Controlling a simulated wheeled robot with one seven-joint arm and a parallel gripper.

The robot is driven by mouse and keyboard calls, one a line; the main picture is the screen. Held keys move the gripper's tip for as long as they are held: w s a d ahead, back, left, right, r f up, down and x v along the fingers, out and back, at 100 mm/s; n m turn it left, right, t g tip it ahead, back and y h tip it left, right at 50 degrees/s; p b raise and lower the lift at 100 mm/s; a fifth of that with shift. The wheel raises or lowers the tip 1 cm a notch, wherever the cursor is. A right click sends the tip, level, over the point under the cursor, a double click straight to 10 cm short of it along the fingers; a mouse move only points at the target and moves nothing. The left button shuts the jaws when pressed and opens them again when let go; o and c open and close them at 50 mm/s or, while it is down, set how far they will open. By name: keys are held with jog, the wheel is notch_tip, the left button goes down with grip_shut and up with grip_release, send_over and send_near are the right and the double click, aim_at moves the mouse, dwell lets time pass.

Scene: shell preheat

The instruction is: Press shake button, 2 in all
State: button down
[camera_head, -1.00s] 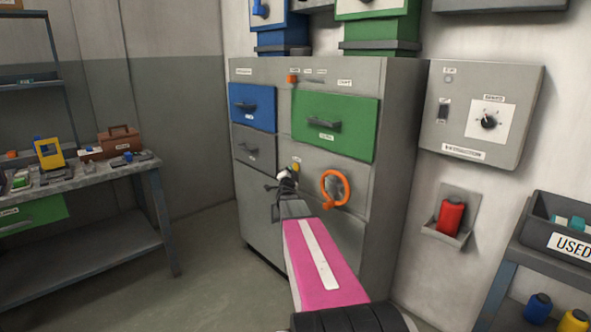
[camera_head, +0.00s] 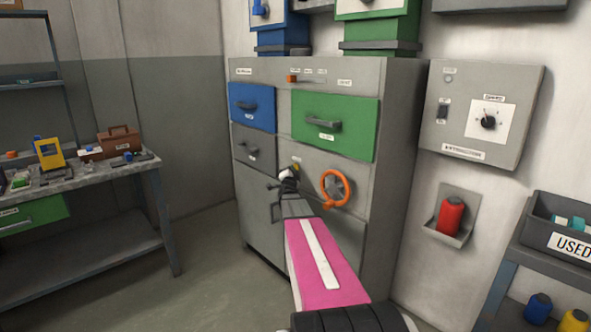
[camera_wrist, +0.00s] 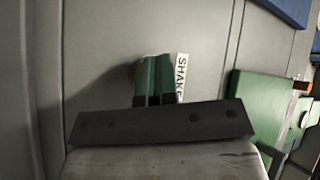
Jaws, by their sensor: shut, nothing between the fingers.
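The shake button shows as a small yellow spot (camera_head: 297,167) on the grey cabinet front, just past the end of my gripper (camera_head: 291,175). In the wrist view the shut green fingers (camera_wrist: 155,68) point at the panel beside the SHAKE label (camera_wrist: 182,77). A thin yellowish edge of the button shows left of the fingertips there; the fingers hide the rest. The fingertips are at or very close to the button; I cannot tell whether they touch it or whether it is pressed in. The gripper holds nothing.
An orange handwheel (camera_head: 335,188) sits just right of my gripper on the cabinet (camera_head: 395,150). Green (camera_head: 335,127) and blue (camera_head: 252,106) drawers with handles are above. A workbench (camera_head: 90,175) stands at left. Open floor lies between bench and cabinet.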

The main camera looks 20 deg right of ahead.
jog(key=shift+w+d, duration=0.1)
jog(key=shift+d, duration=0.15)
jog(key=shift+a, duration=0.15)
dwell(0.5)
jog(key=shift+s+a, duration=0.3)
jog(key=shift+a, duration=0.35)
jog(key=a, duration=0.1)
jog(key=s+a, duration=0.1)
jog(key=a, duration=0.2)
jog(key=shift+s+a, duration=0.35)
